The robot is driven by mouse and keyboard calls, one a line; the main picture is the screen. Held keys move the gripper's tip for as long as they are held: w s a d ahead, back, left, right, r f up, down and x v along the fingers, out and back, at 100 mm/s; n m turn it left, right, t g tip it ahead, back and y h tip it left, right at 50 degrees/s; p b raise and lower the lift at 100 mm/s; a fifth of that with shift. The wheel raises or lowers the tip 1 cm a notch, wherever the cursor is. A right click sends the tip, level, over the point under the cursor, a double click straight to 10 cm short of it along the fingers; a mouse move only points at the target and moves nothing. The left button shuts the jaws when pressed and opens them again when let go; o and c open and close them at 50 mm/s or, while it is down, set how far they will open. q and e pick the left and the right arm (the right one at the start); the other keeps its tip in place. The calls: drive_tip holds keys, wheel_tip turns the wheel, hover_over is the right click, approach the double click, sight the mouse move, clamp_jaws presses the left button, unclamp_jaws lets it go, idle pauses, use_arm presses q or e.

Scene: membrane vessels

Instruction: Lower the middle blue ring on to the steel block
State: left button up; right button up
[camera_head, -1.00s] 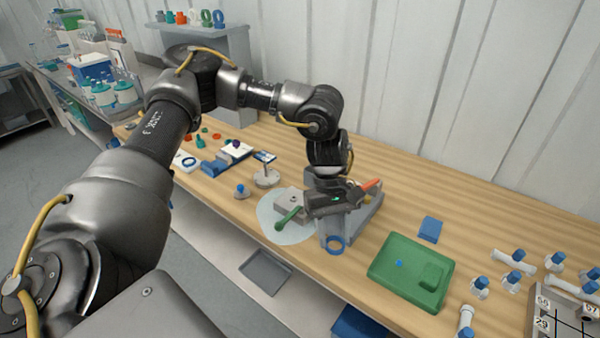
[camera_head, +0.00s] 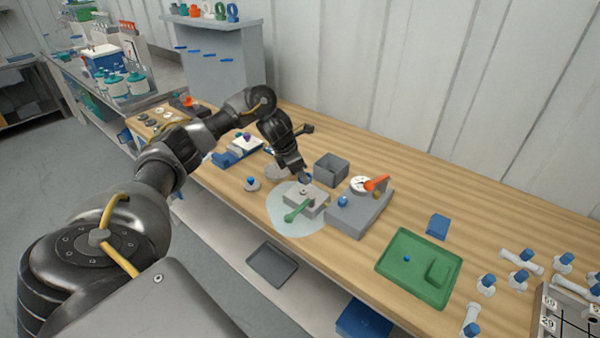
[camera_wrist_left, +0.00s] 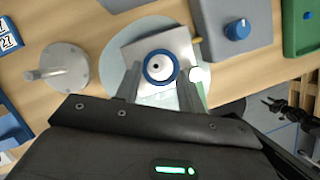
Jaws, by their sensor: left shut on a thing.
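My left gripper (camera_head: 303,172) points down over the steel block (camera_head: 311,204). It is shut on a blue ring (camera_head: 305,179), which is small and partly hidden in the head view. In the left wrist view the blue ring (camera_wrist_left: 147,74) sits between the fingertips of the gripper (camera_wrist_left: 163,75). The steel block (camera_wrist_left: 178,42) lies below it, with a dark round spot showing through the ring's opening. The ring looks a little above the block; the exact gap cannot be told. My right gripper does not show.
The block stands on a pale round mat (camera_head: 284,224). A grey slab (camera_head: 350,218) with a blue knob and an orange-handled item is to its right. A grey open box (camera_head: 331,168) is behind. A round grey stand (camera_wrist_left: 62,70) is beside the mat. A green tray (camera_head: 395,270) lies further right.

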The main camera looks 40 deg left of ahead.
sight(303, 191)
use_arm(q)
drive_tip(key=shift+s+a, duration=0.1)
drive_tip(key=shift+a, duration=0.05)
drive_tip(key=shift+f, duration=0.15)
drive_tip(key=shift+f+b, duration=0.6)
drive_tip(key=shift+b, duration=0.05)
drive_tip(key=shift+f+b, duration=1.7)
drive_tip(key=shift+f, duration=0.35)
drive_tip(key=o, duration=1)
drive_tip(key=p+v, duration=0.2)
drive_tip(key=v, duration=0.8)
drive_tip(key=shift+s+r, duration=0.2)
drive_tip(key=shift+r, duration=0.15)
